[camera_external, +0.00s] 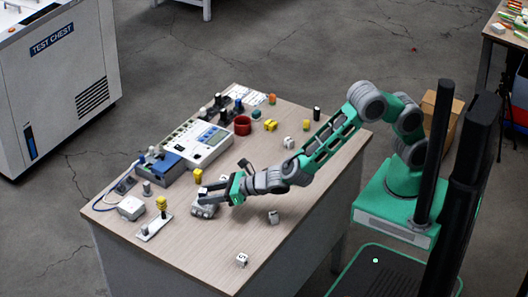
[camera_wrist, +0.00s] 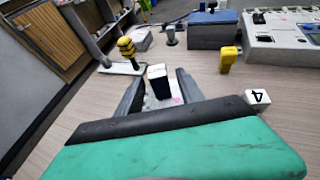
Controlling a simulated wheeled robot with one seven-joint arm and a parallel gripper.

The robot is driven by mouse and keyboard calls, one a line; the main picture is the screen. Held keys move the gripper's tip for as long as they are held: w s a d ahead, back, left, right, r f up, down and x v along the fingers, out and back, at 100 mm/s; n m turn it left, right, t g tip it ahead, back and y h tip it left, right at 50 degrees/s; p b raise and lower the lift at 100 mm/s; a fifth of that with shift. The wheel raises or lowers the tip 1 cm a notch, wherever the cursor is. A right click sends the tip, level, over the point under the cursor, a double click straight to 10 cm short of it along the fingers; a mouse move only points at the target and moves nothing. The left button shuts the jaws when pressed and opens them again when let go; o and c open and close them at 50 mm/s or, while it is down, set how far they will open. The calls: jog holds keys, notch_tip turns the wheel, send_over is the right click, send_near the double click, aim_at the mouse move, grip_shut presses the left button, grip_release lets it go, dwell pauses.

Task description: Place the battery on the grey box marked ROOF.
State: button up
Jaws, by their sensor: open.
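My gripper (camera_external: 207,194) is low over the front left part of the table, with its jaws open. In the wrist view a small upright black block with a white top (camera_wrist: 158,84), which looks like the battery, stands between the two open fingers. Under it is a pale grey surface with a small reddish mark (camera_wrist: 178,100), likely the grey box. In the external view this grey box (camera_external: 205,211) sits under my fingers. I cannot read any ROOF marking. My fingers partly hide the block and the box, so I cannot tell whether a finger touches the block.
A white plate with a yellow-topped post (camera_external: 161,203) and a pale box (camera_external: 131,208) stand left of my gripper. A yellow block (camera_external: 198,175) and blue-topped device (camera_external: 167,166) are behind. White numbered cubes (camera_external: 242,260) lie at the front.

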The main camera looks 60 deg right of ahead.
jog(key=v, duration=1.1)
jog(key=w+d+m+g+h, duration=0.2)
jog(key=d+m, duration=0.6)
jog(key=d, duration=0.2)
jog(key=w+d+m+g+h, duration=0.1)
jog(key=w+d+m+h, duration=0.1)
jog(key=d+m, duration=0.8)
jog(key=s+d+r+m+g+h, duration=0.1)
jog(key=s+d+m+g, duration=0.5)
jog(key=s+d+m, duration=1.1)
jog(key=d+m, duration=0.2)
jog(key=m, duration=0.3)
jog(key=shift+s+d+g, duration=0.25)
jog(key=shift+d+g, duration=0.05)
jog(key=shift+d, duration=0.05)
